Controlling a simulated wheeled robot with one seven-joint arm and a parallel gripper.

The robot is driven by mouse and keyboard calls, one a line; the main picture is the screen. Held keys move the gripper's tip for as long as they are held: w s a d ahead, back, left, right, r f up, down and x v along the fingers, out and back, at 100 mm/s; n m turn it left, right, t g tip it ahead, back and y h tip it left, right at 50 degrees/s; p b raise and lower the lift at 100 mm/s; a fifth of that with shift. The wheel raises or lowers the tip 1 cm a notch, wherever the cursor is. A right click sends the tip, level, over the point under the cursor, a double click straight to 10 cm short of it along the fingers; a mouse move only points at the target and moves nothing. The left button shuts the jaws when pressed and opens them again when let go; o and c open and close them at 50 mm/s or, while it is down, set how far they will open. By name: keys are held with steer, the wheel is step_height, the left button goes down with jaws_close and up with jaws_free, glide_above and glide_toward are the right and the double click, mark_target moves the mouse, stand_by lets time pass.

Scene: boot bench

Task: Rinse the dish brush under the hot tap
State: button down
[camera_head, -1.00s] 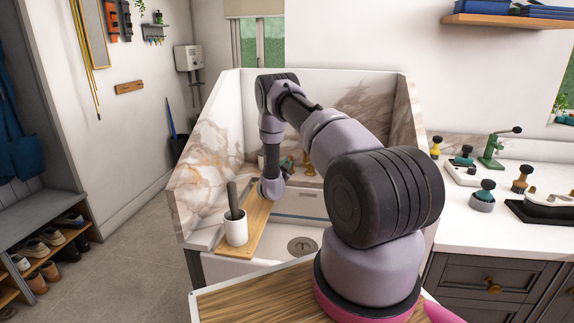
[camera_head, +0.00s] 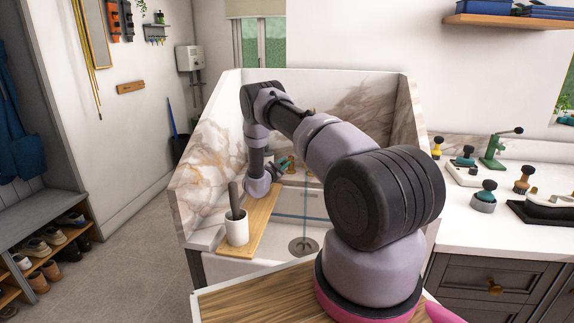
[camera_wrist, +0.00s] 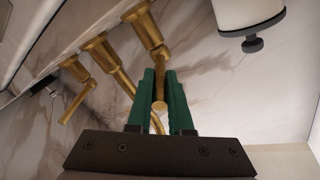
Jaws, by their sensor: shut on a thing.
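The dish brush, seen as a dark grey handle (camera_head: 234,197), stands in a white cup (camera_head: 237,231) on the wooden board at the sink's left; its head is hidden in the cup. My gripper (camera_head: 285,164) is at the back of the sink by the brass taps. In the wrist view, its green fingers (camera_wrist: 161,76) are shut on a brass tap lever (camera_wrist: 160,90). I see no hot or cold marking. More brass fittings (camera_wrist: 95,44) show beside the held lever.
The wooden board (camera_head: 262,222) crosses the left side of the white sink. Marble panels (camera_head: 203,163) wall the sink on several sides. A white cylinder with a dark knob (camera_wrist: 253,44) is near the fingers. The counter at right holds several tools.

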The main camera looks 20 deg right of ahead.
steer(key=shift+w, duration=0.1)
steer(key=c, duration=0.8)
jaws_free()
steer(key=shift+c, duration=0.2)
steer(key=shift+a, duration=0.15)
steer(key=shift+s+a, duration=0.2)
steer(key=shift+a, duration=0.15)
steer(key=v, duration=0.9)
steer(key=shift+s+a, duration=0.25)
steer(key=shift+a, duration=0.1)
